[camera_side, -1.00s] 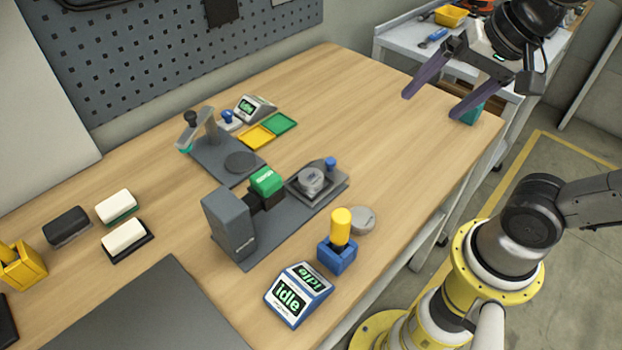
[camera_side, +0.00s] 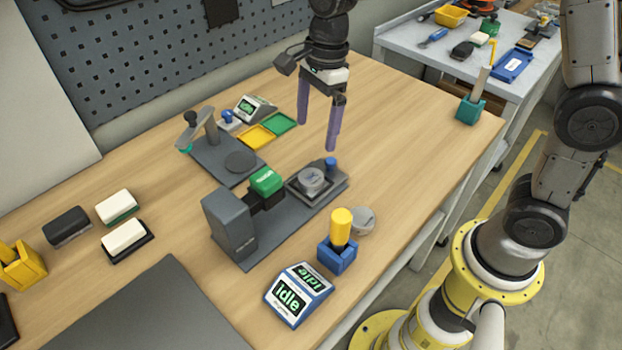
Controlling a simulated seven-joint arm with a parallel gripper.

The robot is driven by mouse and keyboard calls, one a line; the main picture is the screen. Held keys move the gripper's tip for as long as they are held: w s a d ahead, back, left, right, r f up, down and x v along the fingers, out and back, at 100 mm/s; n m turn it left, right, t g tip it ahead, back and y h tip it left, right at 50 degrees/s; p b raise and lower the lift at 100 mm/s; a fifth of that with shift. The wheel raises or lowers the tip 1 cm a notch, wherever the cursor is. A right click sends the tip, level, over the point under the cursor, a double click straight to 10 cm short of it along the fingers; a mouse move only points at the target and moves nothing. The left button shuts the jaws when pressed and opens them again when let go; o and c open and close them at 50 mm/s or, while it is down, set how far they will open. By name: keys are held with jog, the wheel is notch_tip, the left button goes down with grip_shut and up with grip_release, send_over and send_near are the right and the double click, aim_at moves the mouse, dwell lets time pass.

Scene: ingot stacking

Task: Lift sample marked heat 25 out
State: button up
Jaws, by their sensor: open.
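My gripper (camera_side: 317,133) is open and empty, with its two purple fingers pointing down above the table, behind the grey fixture. A round grey metal sample (camera_side: 312,180) sits in the square holder (camera_side: 296,190) at the right end of the grey fixture (camera_side: 268,224). Another grey round disc (camera_side: 361,221) lies on the table beside the blue holder. The markings on both are too small to read, so I cannot tell which is heat 25. A green block (camera_side: 266,181) stands on the fixture left of the held sample.
A blue holder with a yellow-topped tool (camera_side: 341,226) and an "idle" display (camera_side: 298,295) stand in front. A press-like stand (camera_side: 208,143), yellow tray (camera_side: 257,136) and green tray (camera_side: 279,123) are behind.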

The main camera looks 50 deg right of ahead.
aim_at(310, 176)
jog(key=f, duration=0.4)
jog(key=a+f, duration=0.1)
jog(key=f, duration=0.6)
jog(key=shift+s+a+f, duration=0.1)
jog(key=shift+a+f, duration=0.1)
jog(key=shift+f, duration=0.1)
jog(key=shift+r, duration=0.1)
grip_shut()
